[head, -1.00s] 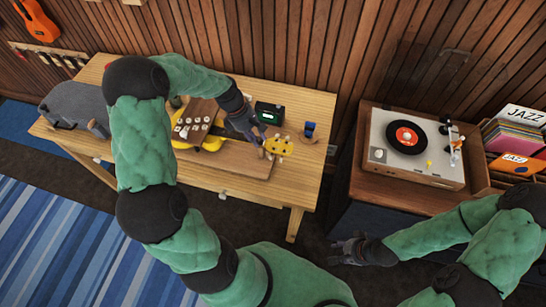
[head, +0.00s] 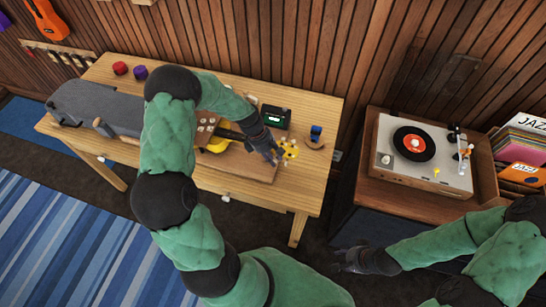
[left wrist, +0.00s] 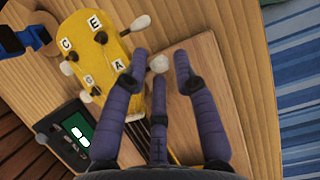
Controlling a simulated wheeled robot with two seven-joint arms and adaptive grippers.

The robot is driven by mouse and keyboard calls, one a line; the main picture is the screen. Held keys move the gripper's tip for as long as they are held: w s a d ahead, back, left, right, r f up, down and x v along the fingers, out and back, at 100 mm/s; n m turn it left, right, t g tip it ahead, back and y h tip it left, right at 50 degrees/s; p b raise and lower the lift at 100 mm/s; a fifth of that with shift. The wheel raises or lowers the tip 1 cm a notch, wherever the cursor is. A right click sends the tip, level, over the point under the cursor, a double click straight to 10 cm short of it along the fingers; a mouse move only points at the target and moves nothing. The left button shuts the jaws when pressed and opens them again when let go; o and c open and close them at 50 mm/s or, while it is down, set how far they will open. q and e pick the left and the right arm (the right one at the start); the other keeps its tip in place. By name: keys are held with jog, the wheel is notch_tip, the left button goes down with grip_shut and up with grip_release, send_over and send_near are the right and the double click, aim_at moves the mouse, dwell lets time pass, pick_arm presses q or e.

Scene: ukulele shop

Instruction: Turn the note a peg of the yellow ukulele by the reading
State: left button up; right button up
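The yellow ukulele's headstock (head: 289,151) lies at the right end of a wooden board on the workbench. In the left wrist view, the headstock (left wrist: 82,62) carries letter tags, including C, E and A. The pale A peg knob (left wrist: 158,63) sticks out on the right side of the headstock. My left gripper (head: 277,156) is at the headstock; in the left wrist view its open fingers (left wrist: 160,62) stand on either side of the A knob. Contact cannot be told. The tuner (head: 275,116) has a lit green screen with unreadable white marks. My right gripper (head: 350,262) is empty and appears open, away from the bench.
A blue object (head: 316,132) on a wooden stand is right of the headstock. A grey case (head: 98,107) fills the bench's left part, with red and purple pots behind. A record player (head: 424,152) stands on a separate cabinet at the right.

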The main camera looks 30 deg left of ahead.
pick_arm(q)
grip_shut()
jog(key=y+p, duration=0.1)
jog(key=p, duration=0.1)
jog(key=shift+s+d+r+p, duration=0.1)
jog(key=shift+d+r+p, duration=0.1)
jog(key=shift+p, duration=0.2)
jog(key=shift+d+f+g+y, duration=0.15)
jog(key=shift+g+y, duration=0.15)
jog(key=shift+y, duration=0.3)
jog(key=shift+w+d+f+y+b, duration=0.1)
jog(key=shift+w+f+y+b, duration=0.1)
jog(key=shift+y+b, duration=0.55)
jog(key=shift+r+y+b, duration=0.15)
jog(key=shift+y+b, duration=0.1)
jog(key=shift+b, duration=0.5)
jog(key=shift+r, duration=0.1)
